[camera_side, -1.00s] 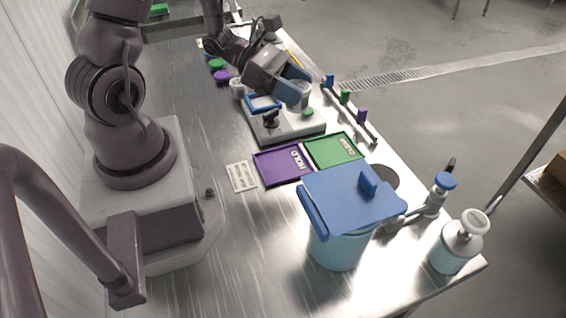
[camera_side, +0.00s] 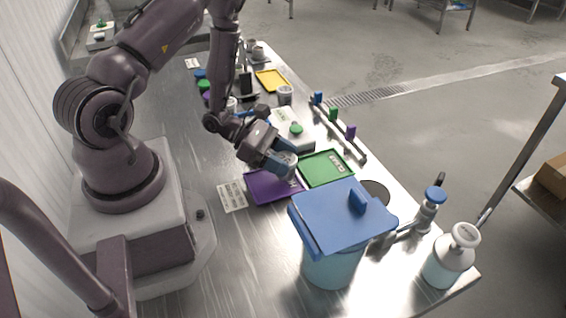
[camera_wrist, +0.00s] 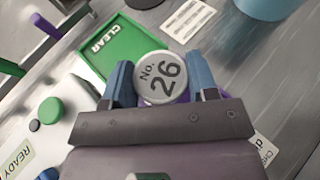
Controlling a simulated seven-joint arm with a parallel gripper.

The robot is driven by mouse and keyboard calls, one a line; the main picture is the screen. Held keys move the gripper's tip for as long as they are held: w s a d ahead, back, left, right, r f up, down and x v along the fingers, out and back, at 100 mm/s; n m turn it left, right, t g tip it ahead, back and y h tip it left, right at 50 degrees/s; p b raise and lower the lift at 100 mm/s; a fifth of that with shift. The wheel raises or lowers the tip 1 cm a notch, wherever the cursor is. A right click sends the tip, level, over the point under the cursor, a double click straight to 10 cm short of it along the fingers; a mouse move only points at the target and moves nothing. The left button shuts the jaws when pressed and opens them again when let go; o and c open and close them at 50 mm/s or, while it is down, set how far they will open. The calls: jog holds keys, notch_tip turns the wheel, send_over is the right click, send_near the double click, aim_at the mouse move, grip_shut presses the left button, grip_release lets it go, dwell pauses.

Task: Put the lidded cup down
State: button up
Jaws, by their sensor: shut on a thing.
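My gripper (camera_side: 283,165) is shut on a lidded cup (camera_side: 290,158). In the wrist view, the cup's round grey lid (camera_wrist: 162,78) reads "No. 26" and sits between the blue fingertips. In the side view the cup is over or at the far right part of the purple tray (camera_side: 262,191), close to the green tray (camera_side: 325,169). I cannot tell whether the cup touches the tray. The green tray reads "CLEAR" in the wrist view (camera_wrist: 117,48). The purple tray is mostly hidden there by my gripper.
A blue-lidded bin (camera_side: 330,262) stands in front of the trays. A pump bottle (camera_side: 449,258) stands at the right edge. A printed card (camera_side: 232,197) lies left of the purple tray. A rail with blue, green and purple pegs (camera_side: 334,116) runs along the right edge.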

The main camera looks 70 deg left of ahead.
jog(key=shift+f, duration=0.7)
jog(key=shift+f, duration=0.15)
jog(key=o, duration=0.9)
jog(key=shift+o, duration=0.2)
